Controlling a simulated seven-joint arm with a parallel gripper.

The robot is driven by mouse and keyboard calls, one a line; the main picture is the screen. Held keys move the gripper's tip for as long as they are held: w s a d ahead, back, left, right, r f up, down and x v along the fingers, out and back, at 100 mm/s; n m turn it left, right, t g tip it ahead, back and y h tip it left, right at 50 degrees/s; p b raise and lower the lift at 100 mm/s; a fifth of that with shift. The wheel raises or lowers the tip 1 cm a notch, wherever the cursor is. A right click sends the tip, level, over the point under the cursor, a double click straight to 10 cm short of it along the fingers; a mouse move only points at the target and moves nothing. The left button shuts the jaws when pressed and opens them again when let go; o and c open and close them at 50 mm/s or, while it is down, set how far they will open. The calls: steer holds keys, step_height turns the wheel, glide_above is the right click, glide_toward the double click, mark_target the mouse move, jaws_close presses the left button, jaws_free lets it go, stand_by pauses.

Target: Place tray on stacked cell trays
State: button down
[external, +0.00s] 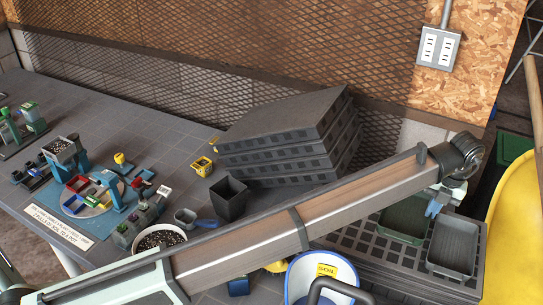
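A stack of dark cell trays (300,120) stands at the back middle of the bench, slightly uneven at its edges. Another group of dark cell trays with square openings (372,252) lies at the front right, partly hidden by my arm. A grey rectangular tray (453,246) and a dark green tray (402,222) are over these front cell trays, the grey one to the right. My gripper (433,209) points down at the upper left edge of the grey tray, beside the green one. Its blue fingertips are small, and I cannot tell whether they grip the rim.
A black square pot (229,197), a small yellow pot (202,166) and a bowl of soil (159,239) stand left of centre. A soil-mixer model (90,190) occupies the left; a mesh wall (150,60) bounds the back.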

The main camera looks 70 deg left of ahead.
steer(key=shift+f, duration=3.3)
steer(key=shift+f, duration=0.2)
steer(key=c, duration=1.6)
jaws_free()
steer(key=shift+c, duration=0.2)
steer(key=shift+r, duration=0.15)
step_height(320, 180, up, 12)
steer(key=w, duration=0.1)
steer(key=shift+d, duration=0.45)
